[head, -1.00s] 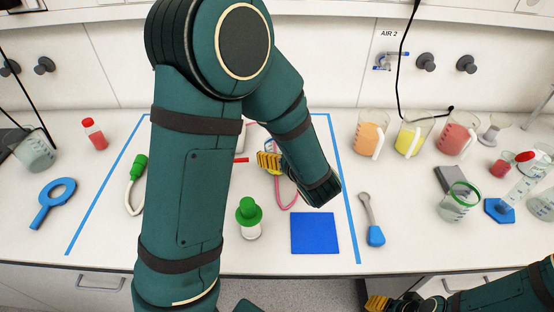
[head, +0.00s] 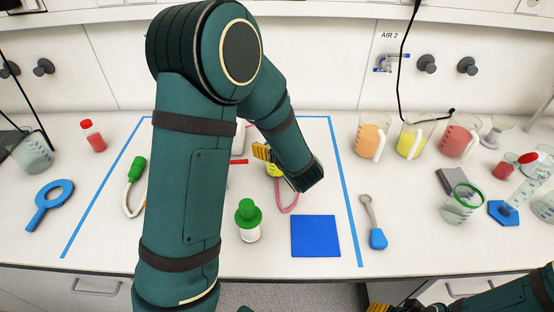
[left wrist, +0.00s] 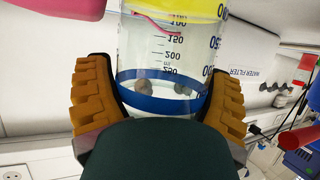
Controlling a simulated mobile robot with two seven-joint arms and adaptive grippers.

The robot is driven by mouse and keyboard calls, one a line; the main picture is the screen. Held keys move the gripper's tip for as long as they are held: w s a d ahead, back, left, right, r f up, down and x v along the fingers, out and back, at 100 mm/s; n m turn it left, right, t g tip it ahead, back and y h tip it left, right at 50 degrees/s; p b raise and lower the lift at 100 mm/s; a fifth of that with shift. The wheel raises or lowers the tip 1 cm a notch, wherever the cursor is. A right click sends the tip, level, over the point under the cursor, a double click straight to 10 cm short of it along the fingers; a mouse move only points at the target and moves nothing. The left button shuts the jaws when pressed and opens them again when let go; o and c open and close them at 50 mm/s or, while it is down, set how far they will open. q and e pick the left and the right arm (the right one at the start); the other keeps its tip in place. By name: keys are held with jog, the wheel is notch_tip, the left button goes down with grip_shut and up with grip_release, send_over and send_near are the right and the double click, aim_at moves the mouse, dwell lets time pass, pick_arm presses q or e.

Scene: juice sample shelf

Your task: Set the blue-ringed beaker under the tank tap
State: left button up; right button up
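The blue-ringed beaker (left wrist: 165,75) is clear glass with volume marks and a blue band. It stands between the two yellow fingers of my left gripper (left wrist: 160,105), which touch its sides. Something yellow, apparently its contents, shows at its far end. In the head view my left gripper (head: 262,152) is over the taped area, with yellow (head: 274,170) just below it; the arm hides most of the beaker. A white body (head: 239,142), possibly the tank, is partly hidden behind the arm; its tap cannot be made out. My right gripper (head: 378,307) is cut off by the bottom edge.
A pink tube (head: 290,205), green-capped bottle (head: 249,222) and blue square (head: 315,236) lie near my left gripper. Orange (head: 369,137), yellow (head: 411,137) and red (head: 459,138) beakers stand at back right. A green-ringed beaker (head: 460,207) is at right.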

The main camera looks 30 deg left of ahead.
pick_arm(q)
jog(key=c, duration=0.6)
jog(key=shift+r, duration=0.15)
